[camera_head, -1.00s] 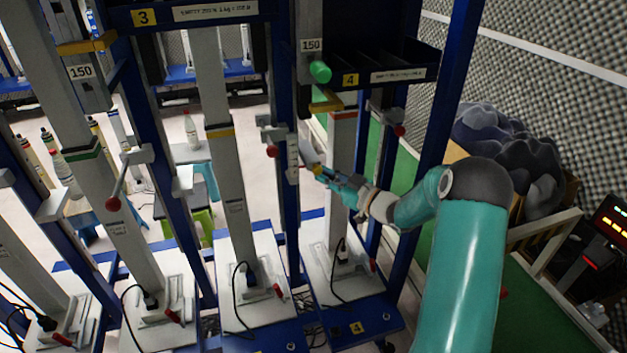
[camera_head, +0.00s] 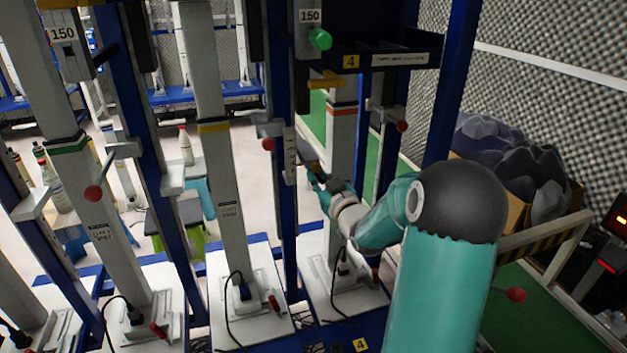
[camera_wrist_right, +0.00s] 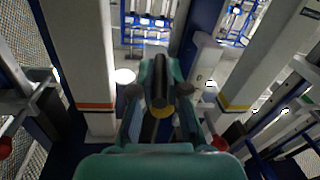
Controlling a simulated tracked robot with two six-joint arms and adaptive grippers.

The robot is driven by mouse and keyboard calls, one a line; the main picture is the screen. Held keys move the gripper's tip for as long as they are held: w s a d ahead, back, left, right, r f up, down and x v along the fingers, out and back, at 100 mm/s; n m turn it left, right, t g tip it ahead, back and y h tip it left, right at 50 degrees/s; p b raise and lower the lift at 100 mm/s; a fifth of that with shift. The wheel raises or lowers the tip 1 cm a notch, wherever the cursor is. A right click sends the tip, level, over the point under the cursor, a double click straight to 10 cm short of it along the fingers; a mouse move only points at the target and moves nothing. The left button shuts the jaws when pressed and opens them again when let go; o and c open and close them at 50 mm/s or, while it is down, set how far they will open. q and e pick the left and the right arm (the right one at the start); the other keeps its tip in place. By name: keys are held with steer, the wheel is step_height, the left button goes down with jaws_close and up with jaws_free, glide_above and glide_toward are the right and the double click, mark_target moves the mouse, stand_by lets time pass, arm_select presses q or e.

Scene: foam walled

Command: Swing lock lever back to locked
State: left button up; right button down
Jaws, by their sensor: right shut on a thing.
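My right gripper (camera_head: 316,175) reaches in beside the upright of station 4. In the right wrist view its fingers (camera_wrist_right: 159,98) are closed around a dark rod with a yellow end (camera_wrist_right: 158,88), which looks like the lever handle. In the head view this part is small, and the gripper partly hides it. A lever with a red ball knob (camera_head: 268,144) sticks out just left of the gripper, apart from it. My left gripper is not in view.
The grey station 4 column with an orange band (camera_head: 342,135) stands right of the gripper. A blue post (camera_head: 287,220) stands left. Another red ball knob (camera_head: 401,126) is to the right. A crate of dark sacks (camera_head: 520,165) stands far right.

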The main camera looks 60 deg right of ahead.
steer(key=c, duration=1.2)
jaws_free()
steer(key=shift+v, duration=3.75)
